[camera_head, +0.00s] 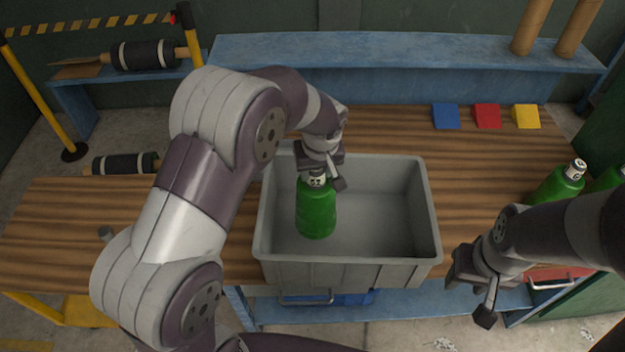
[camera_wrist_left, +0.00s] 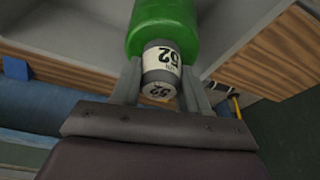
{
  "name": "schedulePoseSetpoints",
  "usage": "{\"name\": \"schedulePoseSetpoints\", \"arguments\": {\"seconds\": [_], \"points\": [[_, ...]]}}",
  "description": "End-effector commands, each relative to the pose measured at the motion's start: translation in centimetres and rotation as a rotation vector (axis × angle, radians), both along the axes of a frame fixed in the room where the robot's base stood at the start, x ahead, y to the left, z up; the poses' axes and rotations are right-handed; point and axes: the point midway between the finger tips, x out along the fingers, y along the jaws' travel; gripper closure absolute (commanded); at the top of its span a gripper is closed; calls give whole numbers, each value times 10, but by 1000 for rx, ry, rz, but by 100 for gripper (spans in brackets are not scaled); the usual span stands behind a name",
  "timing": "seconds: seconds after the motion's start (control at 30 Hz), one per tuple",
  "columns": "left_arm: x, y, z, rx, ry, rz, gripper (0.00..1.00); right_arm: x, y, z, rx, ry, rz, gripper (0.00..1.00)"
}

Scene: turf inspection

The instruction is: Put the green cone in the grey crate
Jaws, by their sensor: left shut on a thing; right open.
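The green cone (camera_head: 316,212) looks like a green bottle with a white-and-grey top marked 52. My left gripper (camera_head: 322,178) is shut on its top and holds it upright within the walls of the grey crate (camera_head: 430,215). I cannot tell whether its base touches the crate floor. In the left wrist view the green body (camera_wrist_left: 163,25) extends away from the jaws, with the labelled top between the fingers. The crate shows no other contents. My right gripper (camera_head: 472,292) is open and empty, right of the crate at the table's front edge.
More green bottle-like things (camera_head: 556,187) stand at the right, near my right arm. Blue (camera_head: 446,116), red (camera_head: 486,116) and yellow (camera_head: 525,116) blocks lie at the back right. A blue shelf (camera_head: 400,50) runs behind the wooden table (camera_head: 480,170). Black-wrapped rollers (camera_head: 125,163) lie at the left.

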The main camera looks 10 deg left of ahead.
Motion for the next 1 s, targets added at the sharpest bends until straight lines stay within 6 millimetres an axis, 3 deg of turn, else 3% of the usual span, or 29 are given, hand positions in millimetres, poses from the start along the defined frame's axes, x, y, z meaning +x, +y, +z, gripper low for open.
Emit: {"name": "schedulePoseSetpoints", "arguments": {"seconds": [0.17, 0.4, 0.77, 0.8, 0.83, 0.87, 1.0], "points": [[-4, 8, -8, -1, -3, -1, 100, 0, 0, 6, 0, 0, 0, 57], [-4, 8, -43, 0, -1, -2, 100, 0, 0, 16, 0, 0, 0, 57], [-4, 8, -49, -1, -4, -2, 100, 0, 0, 10, 0, 0, 0, 57], [-5, 8, -49, 0, 0, -2, 43, 0, 0, 12, 0, 0, 0, 57], [-5, 8, -48, 0, 0, -2, 33, 0, 0, 12, 0, 0, 0, 57], [-5, 8, -48, 0, 0, -2, 30, 0, 0, 12, 0, 0, 0, 57], [-5, 8, -48, 0, 0, -2, 30, 0, 0, 12, 0, 0, 0, 57]]}}
